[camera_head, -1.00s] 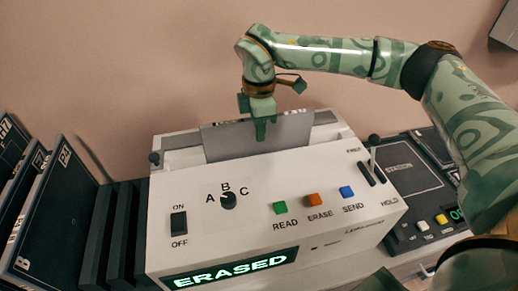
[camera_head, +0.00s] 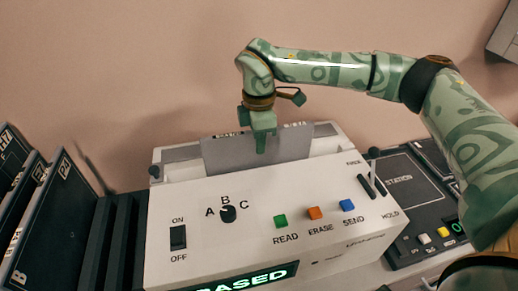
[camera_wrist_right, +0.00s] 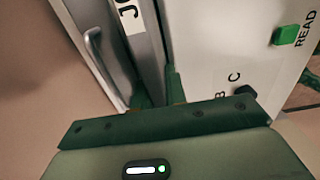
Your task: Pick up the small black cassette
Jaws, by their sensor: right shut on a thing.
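A grey flat plate-like cassette (camera_head: 220,156) stands upright in the slot at the top of the white machine (camera_head: 290,190). Its face looks grey rather than black, and its lower part is hidden in the machine. My right gripper (camera_head: 261,146) points down and is shut on its top edge near the middle. In the right wrist view, the fingers (camera_wrist_right: 160,92) reach down onto the edge beside a white label. My left gripper is not in view.
Black cases (camera_head: 62,215) stand upright at the left, beside darker slabs (camera_head: 122,245). The machine's front has a switch, a dial, READ, ERASE and SEND buttons and a lit green display (camera_head: 250,280). A black control station (camera_head: 400,190) is at the right.

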